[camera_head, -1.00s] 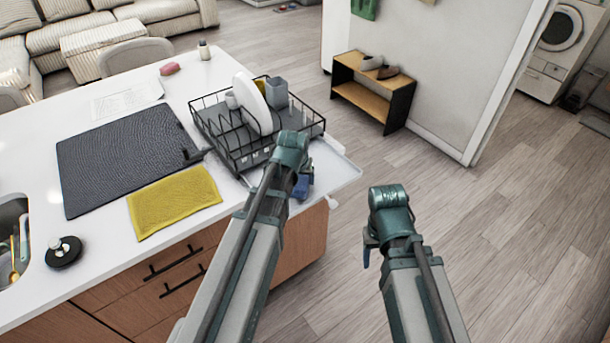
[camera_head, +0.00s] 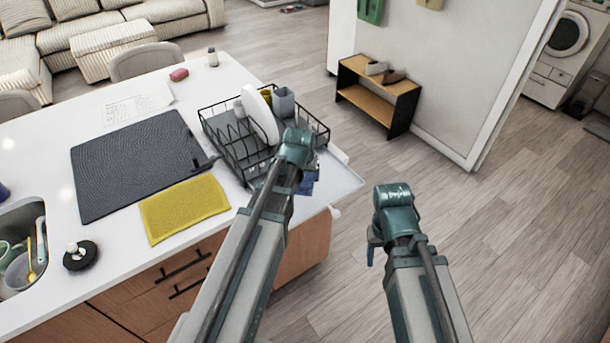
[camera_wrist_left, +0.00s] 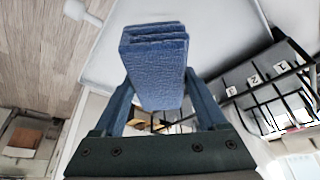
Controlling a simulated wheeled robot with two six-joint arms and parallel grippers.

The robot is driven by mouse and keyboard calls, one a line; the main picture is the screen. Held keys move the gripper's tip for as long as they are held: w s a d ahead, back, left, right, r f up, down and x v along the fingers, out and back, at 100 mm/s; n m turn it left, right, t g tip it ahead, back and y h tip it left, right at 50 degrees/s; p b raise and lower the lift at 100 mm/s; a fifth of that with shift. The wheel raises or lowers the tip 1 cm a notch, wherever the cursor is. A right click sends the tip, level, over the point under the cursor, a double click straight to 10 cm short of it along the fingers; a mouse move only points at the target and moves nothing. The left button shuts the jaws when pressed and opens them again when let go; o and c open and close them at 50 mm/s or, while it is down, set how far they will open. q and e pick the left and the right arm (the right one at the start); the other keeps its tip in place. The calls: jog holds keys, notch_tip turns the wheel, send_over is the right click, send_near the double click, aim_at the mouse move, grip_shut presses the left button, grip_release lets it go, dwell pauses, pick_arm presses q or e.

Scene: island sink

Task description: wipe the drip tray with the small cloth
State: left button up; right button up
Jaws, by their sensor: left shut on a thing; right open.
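The small cloth (camera_wrist_left: 155,65) is blue, folded in layers, and clamped between the fingers of my left gripper (camera_wrist_left: 158,98). In the head view only part of the cloth (camera_head: 308,184) shows beside my left wrist. The drip tray (camera_head: 340,184) is a pale, shallow tray at the counter's right end, partly hidden by my left arm. The cloth is over or close to the tray; I cannot tell whether they touch. The tray (camera_wrist_left: 222,35) also shows behind the cloth in the left wrist view. My right gripper (camera_head: 371,256) is open, off the counter above the floor.
A black wire dish rack (camera_head: 235,150) holding a white plate (camera_head: 262,116) and cups stands right beside the tray. A yellow mat (camera_head: 185,208), a dark mat (camera_head: 135,163) and a sink (camera_head: 20,240) lie to the left. Open floor lies right of the counter.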

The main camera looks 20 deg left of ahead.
pick_arm(q)
jog(key=shift+r, duration=0.1)
notch_tip(320, 180, up, 3)
jog(key=p, duration=0.3)
jog(key=shift+r, duration=0.1)
dwell(0.6)
